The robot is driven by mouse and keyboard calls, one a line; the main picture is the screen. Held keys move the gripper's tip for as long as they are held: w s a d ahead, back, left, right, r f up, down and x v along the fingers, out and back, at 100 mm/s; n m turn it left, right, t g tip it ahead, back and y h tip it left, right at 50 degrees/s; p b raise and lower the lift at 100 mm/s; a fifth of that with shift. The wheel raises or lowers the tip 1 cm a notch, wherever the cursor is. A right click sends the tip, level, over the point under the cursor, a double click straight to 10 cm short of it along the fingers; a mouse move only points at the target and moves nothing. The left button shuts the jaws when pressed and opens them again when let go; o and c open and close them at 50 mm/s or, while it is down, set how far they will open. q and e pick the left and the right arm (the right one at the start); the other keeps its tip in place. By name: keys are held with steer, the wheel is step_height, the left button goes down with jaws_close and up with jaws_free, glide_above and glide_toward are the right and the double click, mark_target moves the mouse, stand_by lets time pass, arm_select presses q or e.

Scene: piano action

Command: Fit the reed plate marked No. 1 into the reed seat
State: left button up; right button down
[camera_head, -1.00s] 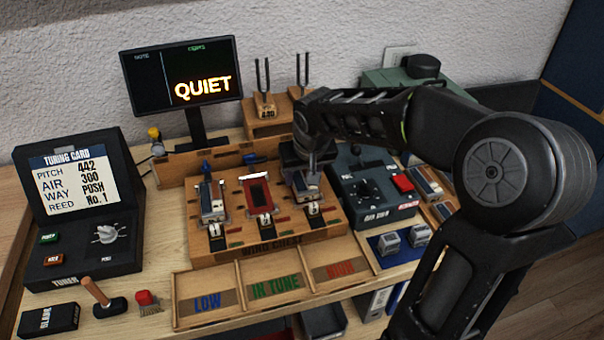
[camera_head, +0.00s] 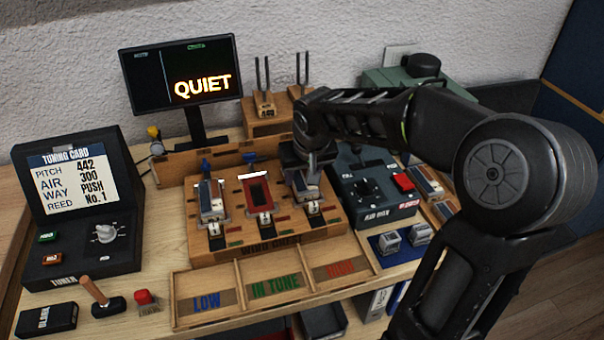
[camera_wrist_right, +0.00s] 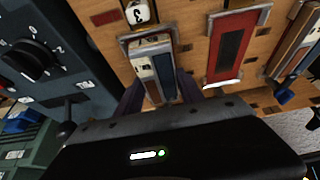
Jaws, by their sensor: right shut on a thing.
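The wooden wind chest (camera_head: 330,230) carries three seats in a row. My right gripper (camera_head: 305,180) is over the right-hand one, beside the tag marked 3 (camera_wrist_right: 138,14). In the right wrist view its fingers (camera_wrist_right: 160,92) are shut on a reed plate (camera_wrist_right: 152,66) with a pale metal face and blue and red strips. The plate lies at that seat; I cannot tell if it is fully down. Its number is not readable. The middle seat (camera_head: 258,190) shows a bare red bed. Another reed plate (camera_head: 211,200) lies in the left seat. My left gripper is not in view.
More plates (camera_head: 430,186) lie right of the box with the red button (camera_head: 403,183). Two small grey blocks (camera_head: 390,242) sit on a blue mat. Open trays line the front. The tuning card (camera_head: 72,180) reads "REED No. 1"; the monitor (camera_head: 180,80) reads "QUIET".

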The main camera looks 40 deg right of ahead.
steer(key=c, duration=0.7)
jaws_free()
steer(key=shift+o, duration=0.2)
steer(key=v, duration=0.7)
steer(key=shift+s+a+r, duration=0.1)
steer(key=shift+s+r, duration=0.1)
steer(key=shift+r, duration=0.15)
